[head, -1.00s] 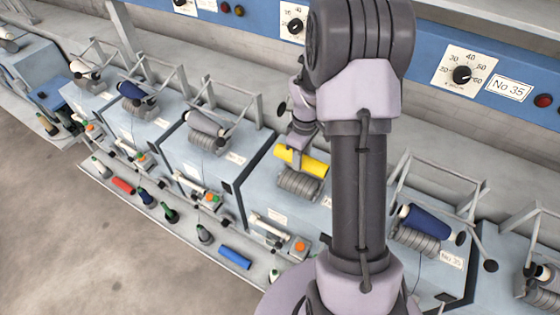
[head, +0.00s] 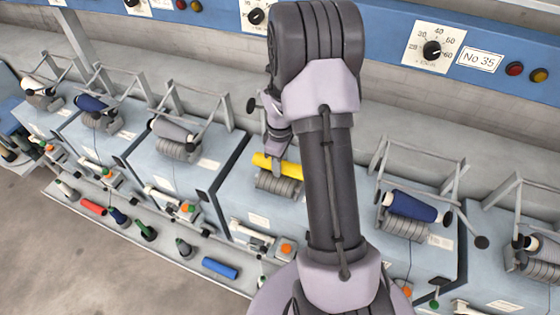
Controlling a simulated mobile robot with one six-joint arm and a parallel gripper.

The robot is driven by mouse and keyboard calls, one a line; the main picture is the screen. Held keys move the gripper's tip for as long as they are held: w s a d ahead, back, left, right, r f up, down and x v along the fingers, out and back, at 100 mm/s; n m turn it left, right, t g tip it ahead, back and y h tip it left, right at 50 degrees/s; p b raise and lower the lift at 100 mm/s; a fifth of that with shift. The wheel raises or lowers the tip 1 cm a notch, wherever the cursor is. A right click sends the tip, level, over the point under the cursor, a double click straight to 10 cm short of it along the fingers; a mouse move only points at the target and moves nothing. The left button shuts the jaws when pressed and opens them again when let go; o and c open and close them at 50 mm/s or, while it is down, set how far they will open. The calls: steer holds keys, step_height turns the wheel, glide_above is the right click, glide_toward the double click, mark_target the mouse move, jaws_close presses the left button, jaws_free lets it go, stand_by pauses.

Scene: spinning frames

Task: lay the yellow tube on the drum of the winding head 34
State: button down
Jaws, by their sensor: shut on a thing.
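The yellow tube (head: 263,159) lies crosswise right over a grey ribbed drum (head: 279,186). I cannot tell whether it touches the drum or hangs just above it. The drum belongs to a pale blue winding head (head: 235,190) left of the one with a dark blue package; its number is not readable. My gripper (head: 277,162) is shut on the yellow tube from above. Its fingertips are small and partly hidden by the tube and my arm. My arm hides the right side of this head.
Neighbouring heads carry a dark blue package (head: 411,206) on the right and a grey one (head: 174,131) on the left, with metal frames rising behind. A front ledge holds a blue tube (head: 220,268), a red tube (head: 92,207) and several cones. A blue panel reads No 35.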

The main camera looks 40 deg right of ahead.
steer(key=c, duration=0.8)
jaws_free()
step_height(320, 180, up, 17)
steer(key=p, duration=0.2)
steer(key=shift+r, duration=0.2)
